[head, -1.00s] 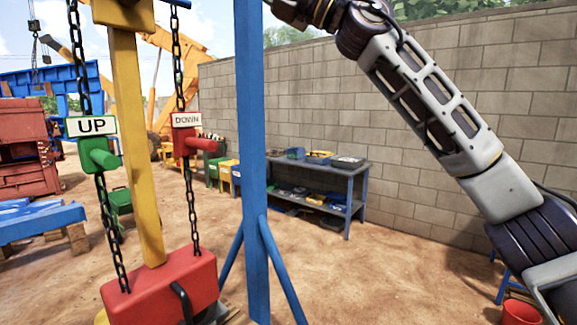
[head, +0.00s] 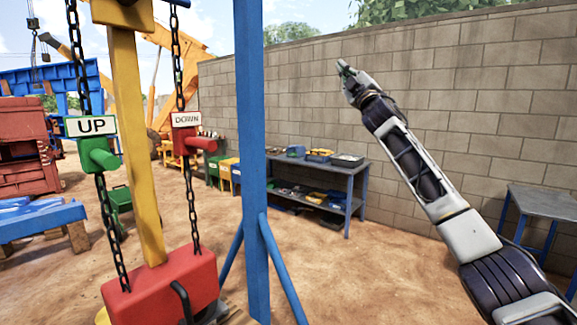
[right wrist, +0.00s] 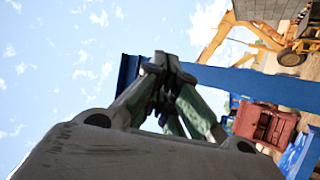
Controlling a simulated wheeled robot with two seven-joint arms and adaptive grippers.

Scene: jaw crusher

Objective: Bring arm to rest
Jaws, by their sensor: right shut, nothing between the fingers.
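My right arm reaches up from the lower right of the head view. Its gripper (head: 346,68) is at the arm's far end, raised in front of the grey block wall and well right of the blue post. In the right wrist view the gripper (right wrist: 165,65) is shut with its fingertips together and nothing between them. Sky and the blue beam (right wrist: 240,83) show behind the fingers. My left gripper does not show in either view.
A blue post (head: 252,160) with braces stands in the middle. Left of it hang chains with a green UP handle (head: 100,157), a red DOWN handle (head: 190,142) and a red block (head: 160,292). A blue workbench (head: 350,180) stands by the wall (head: 480,120); a small table (head: 545,203) stands at right.

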